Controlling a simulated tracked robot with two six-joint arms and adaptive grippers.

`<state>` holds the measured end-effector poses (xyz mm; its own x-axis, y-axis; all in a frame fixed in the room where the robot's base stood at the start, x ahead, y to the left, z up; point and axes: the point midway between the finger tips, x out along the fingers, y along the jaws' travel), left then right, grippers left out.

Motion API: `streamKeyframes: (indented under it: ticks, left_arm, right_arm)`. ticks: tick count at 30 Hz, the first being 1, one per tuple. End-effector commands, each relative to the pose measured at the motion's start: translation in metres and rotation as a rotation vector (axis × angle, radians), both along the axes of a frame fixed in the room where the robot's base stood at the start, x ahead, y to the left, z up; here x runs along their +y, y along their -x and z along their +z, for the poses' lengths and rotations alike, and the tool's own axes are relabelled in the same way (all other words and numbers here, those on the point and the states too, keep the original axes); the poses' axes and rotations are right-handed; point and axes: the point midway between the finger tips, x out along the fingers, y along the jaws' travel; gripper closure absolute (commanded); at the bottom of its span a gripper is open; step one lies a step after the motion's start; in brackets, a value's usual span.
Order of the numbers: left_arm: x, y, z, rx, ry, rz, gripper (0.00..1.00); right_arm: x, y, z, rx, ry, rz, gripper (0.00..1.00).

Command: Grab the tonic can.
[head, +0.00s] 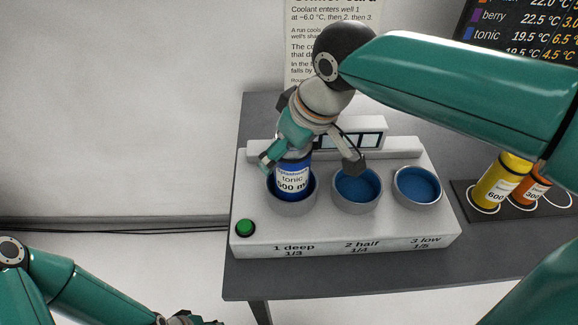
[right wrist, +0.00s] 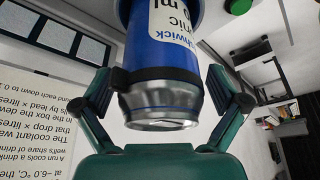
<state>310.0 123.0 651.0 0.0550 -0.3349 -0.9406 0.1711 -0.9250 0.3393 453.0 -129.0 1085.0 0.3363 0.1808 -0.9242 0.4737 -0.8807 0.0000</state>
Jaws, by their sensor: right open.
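The blue tonic can (head: 293,180), labelled 500 ml, stands in the leftmost well (head: 272,203), marked 1 deep. Its upper part is hidden behind my right gripper. My right gripper (head: 308,162) is open above the well, one finger left of the can and one to its right. In the right wrist view the can (right wrist: 165,55) lies between the spread fingers of that gripper (right wrist: 176,92), with gaps at both sides of its silver end. My left gripper (head: 185,318) shows only partly at the bottom edge, and its jaws are not clear.
The white cooler box (head: 325,220) has empty wells 2 (head: 357,188) and 3 (head: 418,186), and a green button (head: 245,228). A yellow can (head: 502,182) and an orange can (head: 532,186) stand on a dark tray to the right. The grey table ends left of the box.

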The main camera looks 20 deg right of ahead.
Motion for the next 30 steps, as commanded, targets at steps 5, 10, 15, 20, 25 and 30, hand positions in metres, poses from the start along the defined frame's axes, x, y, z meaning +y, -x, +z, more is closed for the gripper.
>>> streamKeyframes:
  ticks: [5, 10, 15, 20, 25, 30]
  left_arm:
    - [0.0000, 0.0000, 0.0000, 0.000, 0.000, 0.000, 0.60]
    - [0.0000, 0.0000, 0.0000, 0.000, 0.000, 0.000, 0.60]
    - [0.0000, 0.0000, 0.0000, 0.000, 0.000, 0.000, 0.60]
    - [0.0000, 0.0000, 0.0000, 0.000, 0.000, 0.000, 0.60]
    - [0.0001, 0.0000, 0.0002, 0.000, 0.000, 0.000, 0.60]
    - [0.0001, 0.0000, 0.0002, 0.000, 0.000, 0.000, 0.60]
  right_arm:
    - [0.0005, -0.0009, -0.0026, 0.000, 0.000, 0.000, 0.03]
    - [0.0005, -0.0009, -0.0024, 0.000, 0.000, 0.000, 0.18]
    - [0.0005, -0.0008, -0.0023, 0.000, 0.000, 0.000, 0.46]
    - [0.0005, -0.0009, -0.0022, 0.000, 0.000, 0.000, 0.73]
    - [0.0006, -0.0014, -0.0010, -0.003, -0.001, 0.000, 0.95]
    - [0.0008, -0.0014, -0.0010, -0.003, -0.001, 0.001, 0.95]
